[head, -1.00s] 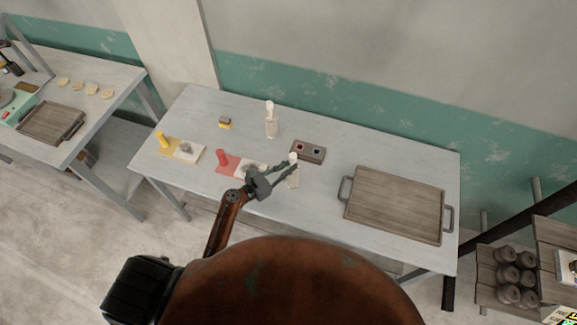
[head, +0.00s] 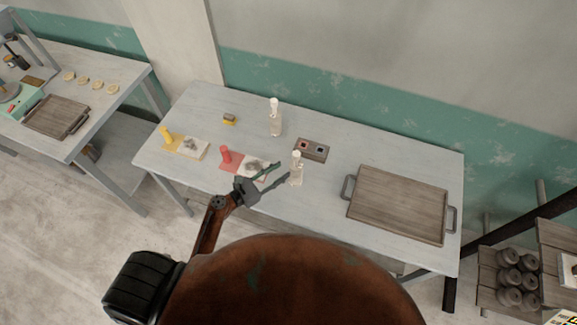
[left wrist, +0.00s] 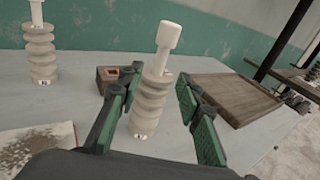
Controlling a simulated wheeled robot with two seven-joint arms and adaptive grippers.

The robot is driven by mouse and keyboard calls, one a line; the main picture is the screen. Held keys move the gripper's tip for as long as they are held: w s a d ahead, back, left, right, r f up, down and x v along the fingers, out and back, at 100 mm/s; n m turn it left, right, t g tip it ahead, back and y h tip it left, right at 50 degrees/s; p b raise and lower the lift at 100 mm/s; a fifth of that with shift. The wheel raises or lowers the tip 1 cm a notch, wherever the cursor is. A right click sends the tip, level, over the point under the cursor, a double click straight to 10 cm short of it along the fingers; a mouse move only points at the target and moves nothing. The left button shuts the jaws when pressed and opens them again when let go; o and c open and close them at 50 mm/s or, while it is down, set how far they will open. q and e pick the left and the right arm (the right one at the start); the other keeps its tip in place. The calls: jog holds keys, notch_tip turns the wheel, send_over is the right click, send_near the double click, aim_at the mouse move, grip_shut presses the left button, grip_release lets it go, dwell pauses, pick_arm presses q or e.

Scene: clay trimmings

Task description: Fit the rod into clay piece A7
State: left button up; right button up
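A ribbed beige clay piece (left wrist: 150,105) stands upright at the front of the table, with a white rod (left wrist: 168,38) with a wider head rising from its top. They also show in the head view as the clay piece (head: 296,178) and rod (head: 297,156). A small label at its foot is too small to read. My left gripper (head: 283,170) is open and empty, just left of this piece, its fingers pointing towards it. A second ribbed piece (left wrist: 41,60) with a white top stands behind to the left. My right gripper is not in view.
A grey block with two square insets (head: 311,150) lies behind the front piece. A wooden tray (head: 350,210) with handles lies to the right. A small yellow-and-dark block (head: 229,119) lies farther back.

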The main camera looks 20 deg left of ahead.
pick_arm(q)
jog(key=v, duration=0.5)
jog(key=shift+s+a, duration=0.2)
jog(key=shift+s, duration=0.1)
